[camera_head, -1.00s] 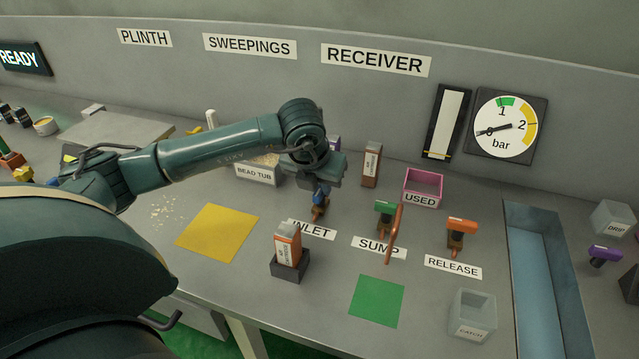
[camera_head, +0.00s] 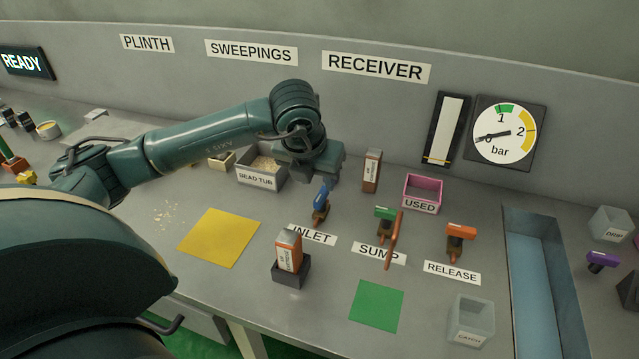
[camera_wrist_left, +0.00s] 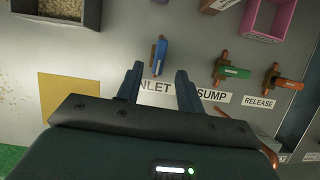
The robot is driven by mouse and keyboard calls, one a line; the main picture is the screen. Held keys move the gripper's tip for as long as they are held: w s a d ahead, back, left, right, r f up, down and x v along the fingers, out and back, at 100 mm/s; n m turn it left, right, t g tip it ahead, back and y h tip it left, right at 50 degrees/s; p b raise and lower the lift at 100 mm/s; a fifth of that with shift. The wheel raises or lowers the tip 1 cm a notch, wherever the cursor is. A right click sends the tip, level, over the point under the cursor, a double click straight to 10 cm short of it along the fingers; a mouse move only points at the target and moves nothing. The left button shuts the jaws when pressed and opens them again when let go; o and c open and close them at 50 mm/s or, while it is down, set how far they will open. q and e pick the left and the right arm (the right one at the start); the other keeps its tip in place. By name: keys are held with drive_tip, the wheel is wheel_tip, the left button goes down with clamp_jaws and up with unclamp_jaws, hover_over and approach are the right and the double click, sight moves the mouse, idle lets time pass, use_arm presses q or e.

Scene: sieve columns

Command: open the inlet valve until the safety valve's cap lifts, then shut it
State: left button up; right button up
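The inlet valve has a blue handle (camera_head: 321,196) on a copper-coloured stem, behind the INLET label (camera_head: 312,235). In the left wrist view the blue handle (camera_wrist_left: 159,55) points away from me, just beyond the fingertips. My left gripper (camera_wrist_left: 159,70) is open and empty, its fingers either side of the handle's line without visible contact. In the head view my left gripper (camera_head: 312,170) is above and behind the valve, fingertips mostly hidden. The bar gauge (camera_head: 503,131) has its needle near 0. I cannot identify the safety valve or its cap. My right gripper is out of view.
The green-handled sump valve (camera_head: 384,213) and orange-handled release valve (camera_head: 461,231) stand to the right. An orange cartridge (camera_head: 289,252) stands in a dark holder in front. The bead tub (camera_head: 261,178) and pink USED bin (camera_head: 423,193) are behind. The yellow mat (camera_head: 219,238) is bare.

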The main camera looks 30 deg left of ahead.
use_arm(q)
drive_tip(key=p+v, duration=0.1)
drive_tip(key=v, duration=0.6)
drive_tip(key=shift+r, duration=0.3)
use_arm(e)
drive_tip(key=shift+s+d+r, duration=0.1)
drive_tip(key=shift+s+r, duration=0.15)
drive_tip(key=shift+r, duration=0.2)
use_arm(q)
drive_tip(key=shift+s, duration=0.15)
